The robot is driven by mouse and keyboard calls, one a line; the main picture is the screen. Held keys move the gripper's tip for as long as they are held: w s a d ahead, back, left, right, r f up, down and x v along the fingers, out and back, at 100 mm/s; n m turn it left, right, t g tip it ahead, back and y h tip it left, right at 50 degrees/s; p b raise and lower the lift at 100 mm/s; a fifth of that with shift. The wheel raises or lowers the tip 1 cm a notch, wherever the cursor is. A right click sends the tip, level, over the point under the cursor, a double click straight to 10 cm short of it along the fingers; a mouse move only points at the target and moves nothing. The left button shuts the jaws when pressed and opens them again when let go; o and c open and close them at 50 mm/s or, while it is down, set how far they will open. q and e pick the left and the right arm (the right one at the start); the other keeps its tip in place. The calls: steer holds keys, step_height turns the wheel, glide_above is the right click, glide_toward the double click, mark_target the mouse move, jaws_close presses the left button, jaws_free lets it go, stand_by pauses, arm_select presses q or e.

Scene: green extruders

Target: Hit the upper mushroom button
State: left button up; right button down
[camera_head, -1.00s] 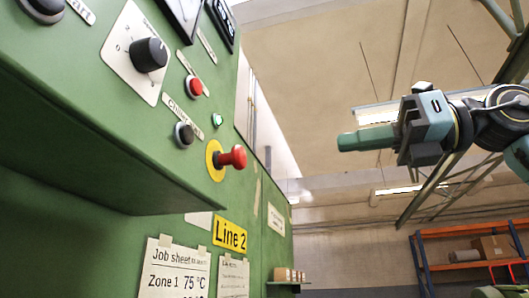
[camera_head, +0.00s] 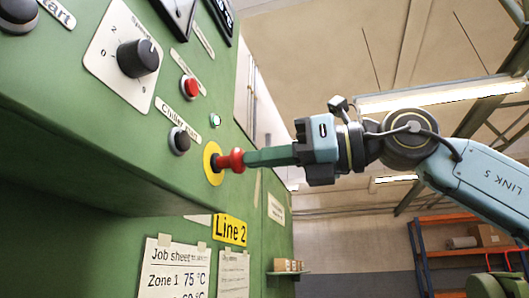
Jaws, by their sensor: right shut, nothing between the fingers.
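A red mushroom button (camera_head: 231,161) on a yellow round plate (camera_head: 213,164) sticks out of the green machine panel (camera_head: 75,85), above the yellow "Line 2" label. My right gripper (camera_head: 249,158) is shut and empty. Its fingertips are at the front of the red mushroom head and seem to touch it; the exact contact is hard to tell from this angle. No second mushroom button shows in this view. My left gripper is not in view.
Above the mushroom button are a flat red button (camera_head: 191,87), a small green lamp (camera_head: 215,120), a black chiller button (camera_head: 180,140) and a black speed knob (camera_head: 138,57). A green ledge juts out at left. Orange shelving (camera_head: 458,252) stands far right.

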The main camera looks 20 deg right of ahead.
steer(key=shift+w+a+b, duration=0.35)
steer(key=shift+a+b, duration=0.05)
steer(key=shift+a, duration=0.2)
steer(key=shift+d, duration=0.15)
steer(key=b+v, duration=0.2)
steer(key=v, duration=1.2)
steer(key=shift+b, duration=0.35)
